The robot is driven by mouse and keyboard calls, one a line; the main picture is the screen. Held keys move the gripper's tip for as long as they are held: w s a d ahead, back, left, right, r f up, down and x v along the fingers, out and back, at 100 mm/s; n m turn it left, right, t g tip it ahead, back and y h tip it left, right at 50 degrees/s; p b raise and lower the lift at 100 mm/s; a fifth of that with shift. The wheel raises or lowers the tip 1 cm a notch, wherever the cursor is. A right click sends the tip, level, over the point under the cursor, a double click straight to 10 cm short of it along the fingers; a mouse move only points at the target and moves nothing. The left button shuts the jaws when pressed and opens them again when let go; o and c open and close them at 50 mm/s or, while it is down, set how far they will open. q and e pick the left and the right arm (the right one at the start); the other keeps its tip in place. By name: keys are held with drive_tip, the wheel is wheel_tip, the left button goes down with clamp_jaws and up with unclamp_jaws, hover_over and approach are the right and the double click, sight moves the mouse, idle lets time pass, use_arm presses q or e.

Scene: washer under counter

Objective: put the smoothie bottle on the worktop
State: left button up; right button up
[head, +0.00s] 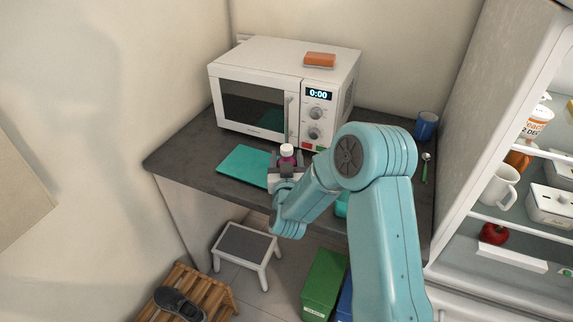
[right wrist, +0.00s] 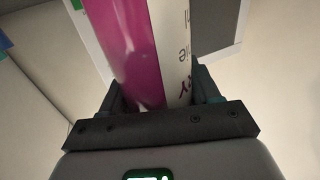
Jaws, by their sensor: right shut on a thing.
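The smoothie bottle (head: 287,151), with a white cap and a dark pink body, is upright in my right gripper (head: 286,170) in front of the microwave. In the right wrist view the pink and white bottle (right wrist: 140,45) stands between the fingers of the right gripper (right wrist: 160,95), which is shut on it. The dark grey worktop (head: 185,152) lies under and around the bottle in the head view. The gripper hides the bottle's lower part, so I cannot tell whether its base touches the worktop. My left gripper is not in view.
A white microwave (head: 290,90) stands behind the bottle, with an orange block (head: 320,59) on top. A turquoise board (head: 240,164) lies left of the gripper. A blue mug (head: 426,126) and a spoon (head: 425,168) are at right, beside the open fridge (head: 490,190). A step stool (head: 246,241) stands below.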

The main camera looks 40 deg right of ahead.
wheel_tip(320, 180, down, 2)
drive_tip(key=shift+w+d+f, duration=0.1)
drive_tip(key=o, duration=1.3)
drive_tip(key=shift+f, duration=0.15)
